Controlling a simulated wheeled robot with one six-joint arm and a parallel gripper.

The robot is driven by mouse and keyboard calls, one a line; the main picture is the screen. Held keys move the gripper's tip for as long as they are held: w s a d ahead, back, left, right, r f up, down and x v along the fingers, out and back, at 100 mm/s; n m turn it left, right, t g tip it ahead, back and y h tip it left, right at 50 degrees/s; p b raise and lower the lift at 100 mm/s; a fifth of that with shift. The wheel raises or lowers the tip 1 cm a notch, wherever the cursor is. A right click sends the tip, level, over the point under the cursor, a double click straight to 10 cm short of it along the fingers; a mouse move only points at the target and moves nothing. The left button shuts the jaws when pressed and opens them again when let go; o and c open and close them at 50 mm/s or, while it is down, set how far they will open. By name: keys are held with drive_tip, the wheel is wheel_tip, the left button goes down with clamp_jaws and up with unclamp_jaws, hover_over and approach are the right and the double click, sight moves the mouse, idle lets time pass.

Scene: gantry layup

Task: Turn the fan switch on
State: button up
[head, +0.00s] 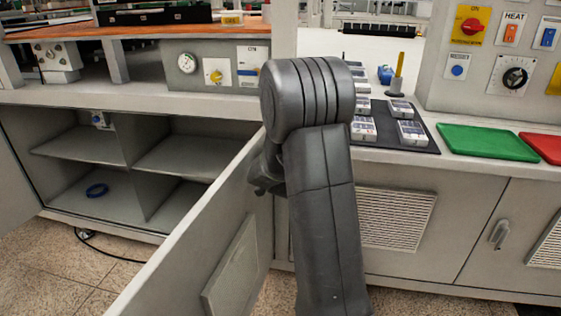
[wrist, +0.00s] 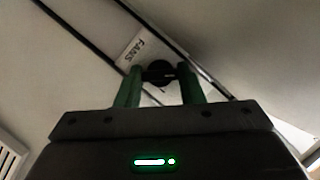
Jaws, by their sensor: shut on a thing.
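In the wrist view, a white label reading FANS (wrist: 142,47) sits on a pale surface beside a black round part (wrist: 159,70). My gripper (wrist: 161,78) has its two green fingers on either side of this black part and is shut on it. I cannot tell whether the part is a knob or a handle, or which way it is set. In the head view, my arm hides the label, the black part and the fingertips. A dark bit of my gripper shows beside the open cabinet door (head: 190,262).
The door stands out from the bench beside open shelves (head: 165,160) holding a blue ring (head: 96,190). A small blue-marked fitting (head: 100,119) is inside, at the top. A black mat (head: 425,150), green tray (head: 490,142) and control panel (head: 500,65) are at right.

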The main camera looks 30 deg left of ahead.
drive_tip(key=shift+f+b, duration=0.2)
drive_tip(key=shift+b, duration=0.5)
drive_tip(key=m+t+y+b, duration=0.1)
drive_tip(key=m+b, duration=0.3)
drive_tip(key=m, duration=0.1)
drive_tip(key=m+t+y+b, duration=0.1)
drive_tip(key=m+t+b, duration=0.1)
drive_tip(key=m+b, duration=0.2)
drive_tip(key=m+t+y+b, duration=0.1)
drive_tip(key=m+t+b, duration=0.1)
drive_tip(key=m+b, duration=0.3)
drive_tip(key=shift+f+m, duration=0.3)
drive_tip(key=shift+m, duration=1.1)
drive_tip(key=shift+t, duration=0.3)
drive_tip(key=o, duration=0.7)
